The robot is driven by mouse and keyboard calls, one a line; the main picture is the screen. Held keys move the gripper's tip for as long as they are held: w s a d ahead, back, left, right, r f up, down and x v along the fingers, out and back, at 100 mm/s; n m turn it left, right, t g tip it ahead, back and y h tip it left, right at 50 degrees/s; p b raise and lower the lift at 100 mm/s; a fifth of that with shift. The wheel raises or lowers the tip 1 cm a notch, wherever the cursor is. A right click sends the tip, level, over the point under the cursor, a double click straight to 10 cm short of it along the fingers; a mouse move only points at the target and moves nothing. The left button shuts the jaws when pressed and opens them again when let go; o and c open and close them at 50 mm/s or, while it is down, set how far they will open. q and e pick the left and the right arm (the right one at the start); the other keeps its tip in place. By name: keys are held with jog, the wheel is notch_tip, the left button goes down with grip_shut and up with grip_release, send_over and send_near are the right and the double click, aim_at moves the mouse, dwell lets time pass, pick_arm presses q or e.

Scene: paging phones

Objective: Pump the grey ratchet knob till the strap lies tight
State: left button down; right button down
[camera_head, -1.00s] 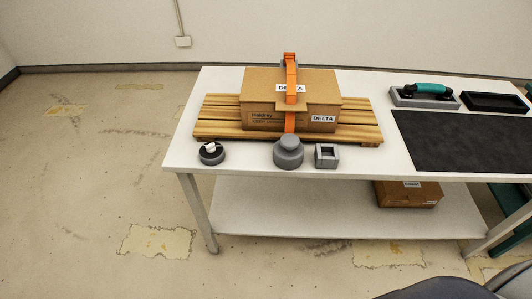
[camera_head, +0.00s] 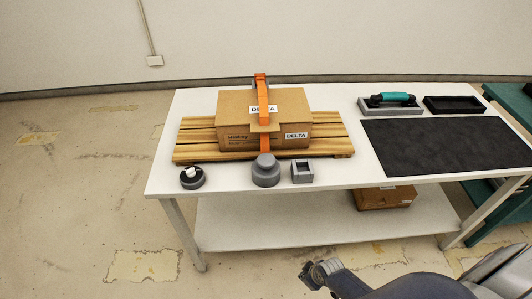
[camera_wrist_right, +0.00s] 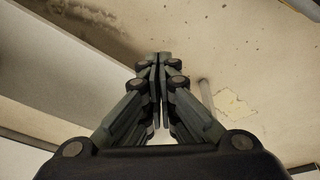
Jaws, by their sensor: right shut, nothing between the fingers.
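The grey ratchet knob (camera_head: 265,170) stands at the table's front edge, below the front of the cardboard box (camera_head: 230,108) marked DELTA. The orange strap (camera_head: 263,98) runs over the box and down its front to the knob, and arches up above the box top. The box sits on a wooden pallet (camera_head: 196,143). My right gripper shows in the right wrist view (camera_wrist_right: 160,62), shut and empty, above the floor. In the head view my right arm is at the bottom right, well away from the knob, and its fingers are not clear. My left gripper is not in view.
A dark round piece with a white top (camera_head: 192,177) and a grey square holder (camera_head: 302,171) flank the knob. A black mat (camera_head: 445,146), a teal-handled tool (camera_head: 390,97) and a black tray (camera_head: 454,104) are at the right. Another box (camera_head: 384,199) sits on the lower shelf.

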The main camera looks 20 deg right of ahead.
jog(key=w+a+r+n+y+p, duration=0.1)
jog(key=w+r+n+p, duration=0.1)
jog(key=w+r, duration=0.4)
jog(key=w+a+r+n+t+y+p, duration=0.1)
jog(key=w+r, duration=0.5)
jog(key=r, duration=0.9)
jog(key=w+a+r+n+y+p, duration=0.1)
jog(key=w+r+n, duration=0.3)
jog(key=r, duration=0.6)
jog(key=shift+w+a+r+t+y+p, duration=0.2)
jog(key=shift+w+a+p, duration=0.25)
jog(key=shift+w, duration=0.2)
jog(key=shift+w+a+r+t+y+p, duration=0.1)
jog(key=shift+w+a+r+y+p, duration=0.1)
jog(key=shift+w+a+p, duration=0.35)
notch_tip(320, 180, up, 21)
jog(key=n+y+p, duration=0.2)
jog(key=n+y, duration=0.1)
jog(key=n, duration=0.5)
send_over(266, 161)
jog(key=shift+r, duration=0.15)
notch_tip(266, 161, down, 9)
jog(key=b, duration=0.6)
